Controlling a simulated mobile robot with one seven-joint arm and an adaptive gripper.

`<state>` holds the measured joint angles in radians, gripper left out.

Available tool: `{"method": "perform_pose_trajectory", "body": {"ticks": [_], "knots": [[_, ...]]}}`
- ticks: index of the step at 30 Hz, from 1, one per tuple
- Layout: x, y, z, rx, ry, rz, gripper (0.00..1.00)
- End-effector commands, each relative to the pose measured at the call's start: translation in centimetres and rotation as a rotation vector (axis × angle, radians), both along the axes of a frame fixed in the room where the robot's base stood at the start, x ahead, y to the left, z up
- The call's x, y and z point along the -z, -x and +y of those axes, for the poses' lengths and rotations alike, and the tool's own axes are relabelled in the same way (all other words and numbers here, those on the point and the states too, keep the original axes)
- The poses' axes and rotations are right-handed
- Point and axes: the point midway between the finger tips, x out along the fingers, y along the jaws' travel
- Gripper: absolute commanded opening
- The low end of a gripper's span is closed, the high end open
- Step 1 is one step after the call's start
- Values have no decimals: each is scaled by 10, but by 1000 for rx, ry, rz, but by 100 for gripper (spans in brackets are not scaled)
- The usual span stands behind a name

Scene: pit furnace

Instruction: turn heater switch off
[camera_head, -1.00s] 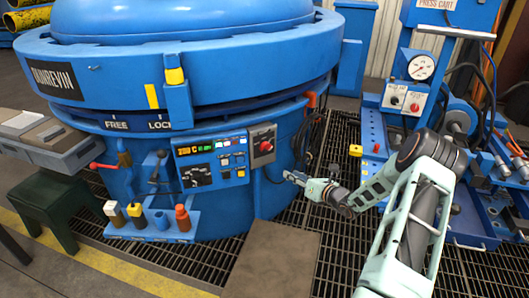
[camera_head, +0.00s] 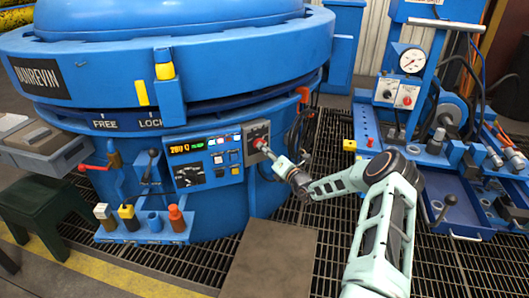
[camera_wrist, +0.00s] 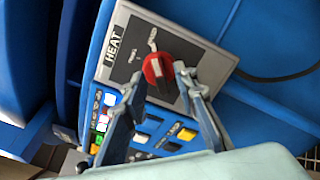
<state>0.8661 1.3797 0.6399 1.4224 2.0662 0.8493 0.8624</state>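The heater switch (camera_wrist: 158,72) is a red rotary knob on a grey plate (camera_wrist: 124,50) labelled HEAT in the wrist view. In the head view the same switch (camera_head: 259,142) sits right of the furnace's control panel, partly hidden by my gripper. My gripper (camera_wrist: 160,80) has two dark fingers spread apart, one on each side of the knob in the wrist picture. The right fingertip overlaps the knob's edge; I cannot tell whether it touches. In the head view my gripper (camera_head: 268,150) is right at the switch plate.
The control panel (camera_head: 202,160) with a lit display and buttons is left of the switch. Black cables (camera_head: 300,130) hang to the right. A blue press cart (camera_head: 440,175) stands further right. A grated floor (camera_head: 330,225) lies below.

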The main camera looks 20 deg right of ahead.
Motion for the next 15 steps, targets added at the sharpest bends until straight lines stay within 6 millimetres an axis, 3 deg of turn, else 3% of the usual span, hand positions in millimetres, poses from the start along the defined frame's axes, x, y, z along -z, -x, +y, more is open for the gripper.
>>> {"method": "perform_pose_trajectory", "body": {"ticks": [12,15], "knots": [[-1,-9,2,0,0,0,27],[-1,-9,2,0,1,0,16]]}}
